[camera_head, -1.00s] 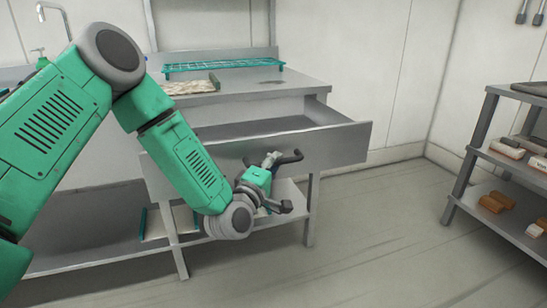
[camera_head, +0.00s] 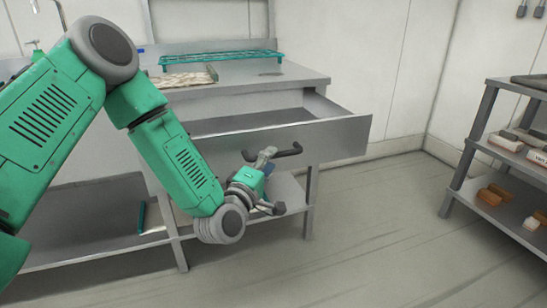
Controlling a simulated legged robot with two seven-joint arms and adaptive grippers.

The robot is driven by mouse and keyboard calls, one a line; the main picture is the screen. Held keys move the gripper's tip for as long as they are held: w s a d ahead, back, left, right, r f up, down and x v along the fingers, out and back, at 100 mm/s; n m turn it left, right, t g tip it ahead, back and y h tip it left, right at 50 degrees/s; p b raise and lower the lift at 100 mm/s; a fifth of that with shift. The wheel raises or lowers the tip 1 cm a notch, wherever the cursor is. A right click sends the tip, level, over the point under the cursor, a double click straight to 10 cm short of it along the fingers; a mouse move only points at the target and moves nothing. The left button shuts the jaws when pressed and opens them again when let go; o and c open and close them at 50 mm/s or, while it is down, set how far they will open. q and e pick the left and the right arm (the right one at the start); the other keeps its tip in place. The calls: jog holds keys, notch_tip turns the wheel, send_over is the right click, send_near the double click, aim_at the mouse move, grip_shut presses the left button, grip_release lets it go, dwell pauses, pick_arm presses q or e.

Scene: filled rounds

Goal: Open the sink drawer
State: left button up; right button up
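The sink drawer (camera_head: 335,139) is a wide grey metal drawer under the steel counter. It stands pulled out, and its hollow inside shows behind the front panel. Its dark bar handle (camera_head: 289,151) is on the front panel. My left gripper (camera_head: 272,181) is just in front of the handle, with its fingers spread apart. The upper finger overlaps the handle in the picture; whether it touches is unclear. The lower finger is below the handle, and nothing shows between the fingers. My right gripper is not in view.
The steel counter (camera_head: 300,75) bears a teal rack (camera_head: 222,58) and a patterned board (camera_head: 185,80). A faucet (camera_head: 62,15) is at upper left. A grey shelf unit (camera_head: 467,160) with several boxes stands at right. The floor between is clear.

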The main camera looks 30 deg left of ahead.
pick_arm(q)
jog(key=s+f, duration=0.1)
jog(key=s, duration=0.8)
jog(key=shift+s+d+f, duration=0.15)
jog(key=shift+d+f, duration=0.1)
jog(key=s+d+f+m+g+h+p, duration=0.25)
jog(key=s+d+f+m+g, duration=0.2)
jog(key=f, duration=0.25)
jog(key=s+d+f+m+g+h+p, duration=0.1)
jog(key=s+d+f+m+g+p, duration=0.25)
jog(key=f+m+g, duration=0.2)
jog(key=s+a+f+m+g+y+p, duration=0.1)
jog(key=s+a+f+m+g, duration=0.1)
jog(key=s, duration=0.8)
jog(key=s+a+f+m+g+y+p, duration=0.1)
jog(key=s+f+m+g, duration=0.4)
jog(key=s, duration=0.5)
jog(key=shift+a+f+m+g+p, duration=0.15)
jog(key=shift+a+m+g+p, duration=0.4)
jog(key=shift+g, duration=0.45)
jog(key=shift+w+d, duration=0.1)
jog(key=shift+w, duration=0.05)
